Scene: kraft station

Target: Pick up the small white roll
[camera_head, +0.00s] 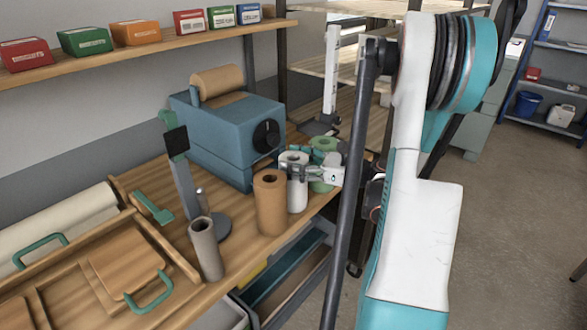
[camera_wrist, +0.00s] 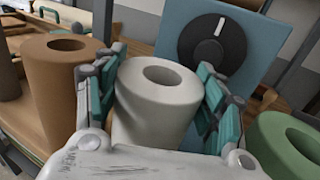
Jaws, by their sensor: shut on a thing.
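The small white roll (camera_head: 296,193) stands upright near the right end of the wooden workbench, between a brown roll (camera_head: 270,205) and a green roll (camera_head: 322,180). In the wrist view the white roll (camera_wrist: 158,110) sits between the two fingers, its hollow top facing up. My gripper (camera_wrist: 161,85) is shut on it from both sides, with teal pads against its wall. In the head view my gripper (camera_head: 300,171) reaches in from the right and covers part of the roll. I cannot tell whether its base touches the bench.
A blue machine (camera_head: 228,135) with a black dial stands just behind the rolls. A grey roll (camera_head: 206,248) and a dark upright stand are farther left. A wooden tray (camera_head: 75,285) with teal handles fills the front left. The brown roll is close beside my finger.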

